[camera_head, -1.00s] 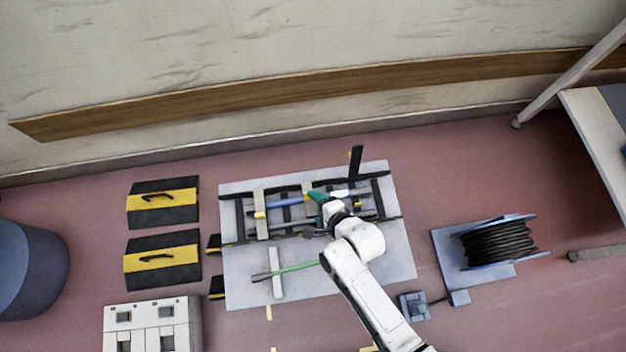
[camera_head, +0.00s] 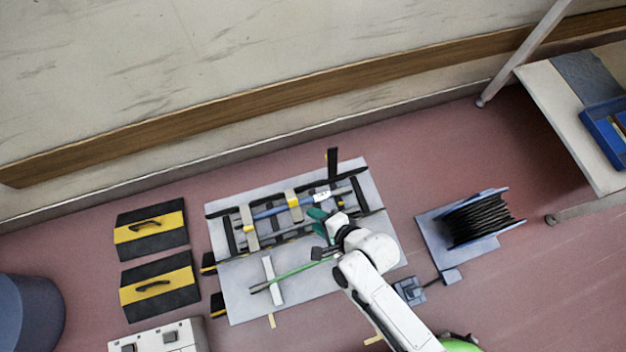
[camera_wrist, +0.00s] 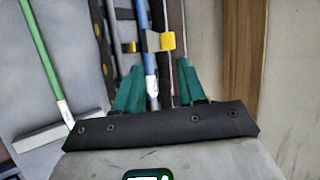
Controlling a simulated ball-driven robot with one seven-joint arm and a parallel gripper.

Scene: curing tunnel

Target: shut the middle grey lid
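A flat grey panel (camera_head: 238,302) carries a black rack (camera_head: 232,240) with long tools in it. Two grey bars, each with a yellow end, cross the rack: the left bar (camera_head: 249,230) and the middle bar (camera_head: 291,198). The middle one seems to be the middle grey lid; whether it is raised or flat I cannot tell. A yellow block (camera_wrist: 167,41) shows ahead in the wrist view. My gripper (camera_head: 317,221) is just right of and below the middle bar. Its green fingers (camera_wrist: 160,84) are apart, with a blue-and-white shaft (camera_wrist: 150,88) showing between them, not gripped.
A black post (camera_head: 332,161) stands up at the rack's far right. A green-handled tool (camera_head: 290,272) with a white head lies on the panel's near part. A cable reel (camera_head: 480,220) stands right, two black-and-yellow cases (camera_head: 160,285) left. Red floor lies between.

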